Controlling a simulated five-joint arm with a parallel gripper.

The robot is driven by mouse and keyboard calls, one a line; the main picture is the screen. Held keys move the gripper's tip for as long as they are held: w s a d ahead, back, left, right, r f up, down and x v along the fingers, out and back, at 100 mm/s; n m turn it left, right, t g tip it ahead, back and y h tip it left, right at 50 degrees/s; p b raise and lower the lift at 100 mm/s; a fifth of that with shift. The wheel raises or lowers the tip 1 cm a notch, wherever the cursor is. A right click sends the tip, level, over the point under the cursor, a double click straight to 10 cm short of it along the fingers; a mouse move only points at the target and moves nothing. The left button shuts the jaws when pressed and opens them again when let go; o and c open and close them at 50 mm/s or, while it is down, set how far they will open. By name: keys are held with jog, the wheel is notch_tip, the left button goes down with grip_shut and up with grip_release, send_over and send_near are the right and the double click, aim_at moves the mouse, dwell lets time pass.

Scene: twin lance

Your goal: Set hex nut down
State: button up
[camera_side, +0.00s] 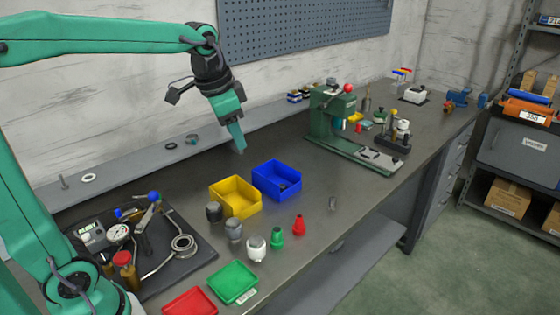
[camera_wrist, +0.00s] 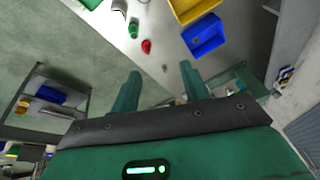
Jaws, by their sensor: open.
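My gripper (camera_side: 239,148) is open and hangs above the bench behind the blue bin. In the wrist view its two green fingers (camera_wrist: 158,76) are apart with nothing between them. A small dark piece (camera_side: 283,187) lies inside the blue bin (camera_side: 265,174); it may be the hex nut, but it is too small to tell. A small grey ring-like piece (camera_side: 191,138) sits on the back ledge; I cannot tell whether it is a nut. The blue bin also shows in the wrist view (camera_wrist: 198,43).
A yellow bin (camera_side: 228,206) stands left of the blue bin. Several small bottles stand in front, near red (camera_side: 190,303) and green (camera_side: 236,280) trays. A green press (camera_side: 330,120) stands to the right. The bench between bins and press is clear.

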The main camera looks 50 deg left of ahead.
jog(key=s+d+f+n+t, duration=0.1)
jog(key=s+f+n, duration=0.1)
jog(key=s, duration=0.5)
jog(key=s+d+f+n+t, duration=0.1)
jog(key=s+f+n, duration=0.1)
jog(key=s, duration=0.6)
jog(key=shift+d+f, duration=0.3)
jog(key=shift+f, duration=0.2)
